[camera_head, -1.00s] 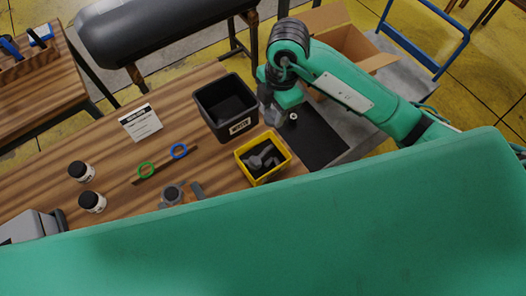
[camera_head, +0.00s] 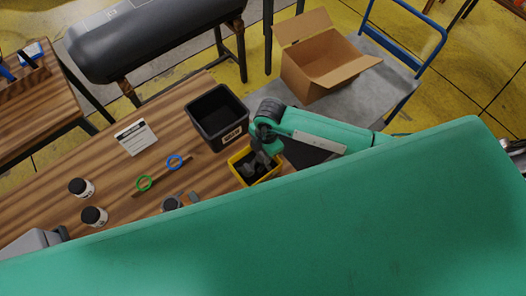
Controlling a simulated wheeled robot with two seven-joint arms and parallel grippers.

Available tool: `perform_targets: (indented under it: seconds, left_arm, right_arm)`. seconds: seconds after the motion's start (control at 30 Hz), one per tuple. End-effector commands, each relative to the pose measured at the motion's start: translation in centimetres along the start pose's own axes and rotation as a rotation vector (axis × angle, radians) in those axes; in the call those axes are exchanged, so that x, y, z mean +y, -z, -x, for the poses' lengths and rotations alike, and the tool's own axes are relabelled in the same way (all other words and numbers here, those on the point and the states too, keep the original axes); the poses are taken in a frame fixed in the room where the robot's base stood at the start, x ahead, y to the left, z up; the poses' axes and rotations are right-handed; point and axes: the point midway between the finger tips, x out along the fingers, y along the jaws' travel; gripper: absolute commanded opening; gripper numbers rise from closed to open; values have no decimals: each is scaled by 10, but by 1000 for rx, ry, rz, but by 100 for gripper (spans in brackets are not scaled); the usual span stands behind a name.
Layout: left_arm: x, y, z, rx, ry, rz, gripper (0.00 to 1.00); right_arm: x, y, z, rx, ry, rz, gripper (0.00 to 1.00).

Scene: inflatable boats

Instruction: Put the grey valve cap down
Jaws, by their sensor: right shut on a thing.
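My right gripper (camera_head: 262,155) points down over the yellow bin (camera_head: 237,172), coming in from the right. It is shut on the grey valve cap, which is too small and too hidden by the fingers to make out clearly. Dark grey parts (camera_head: 251,170) lie in the yellow bin, partly covered by the gripper. I cannot tell whether the gripper touches them. My left gripper is not in view.
A black bin with a label (camera_head: 216,118) stands just behind the yellow one. A large green surface hides the front.

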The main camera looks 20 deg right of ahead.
Motion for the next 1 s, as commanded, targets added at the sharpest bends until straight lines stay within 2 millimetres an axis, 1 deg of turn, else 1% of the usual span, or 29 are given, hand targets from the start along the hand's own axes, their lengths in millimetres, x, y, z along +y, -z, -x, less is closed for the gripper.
perform_targets:
  seconds: [0.03, 0.17, 0.43, 0.67, 0.7, 0.77, 0.8, 1.0]
  left_arm:
    - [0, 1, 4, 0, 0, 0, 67]
    - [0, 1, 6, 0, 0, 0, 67]
    - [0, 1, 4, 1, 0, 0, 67]
    - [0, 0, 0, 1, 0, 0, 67]
    - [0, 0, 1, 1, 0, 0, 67]
    - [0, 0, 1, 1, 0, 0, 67]
    - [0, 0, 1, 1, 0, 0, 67]
    - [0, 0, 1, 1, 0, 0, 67]
  right_arm:
    - [0, -1, -5, 0, 2, -1, 19]
    - [0, -2, -16, 0, 0, 0, 19]
    - [0, -2, -18, 0, -1, 1, 19]
    - [0, -3, -25, 0, -1, 0, 19]
    - [0, -3, -23, 0, -1, 0, 47]
    - [0, -3, -23, 0, -1, 0, 59]
    - [0, -3, -23, 0, -1, 0, 61]
    - [0, -3, -23, 0, -1, 0, 61]
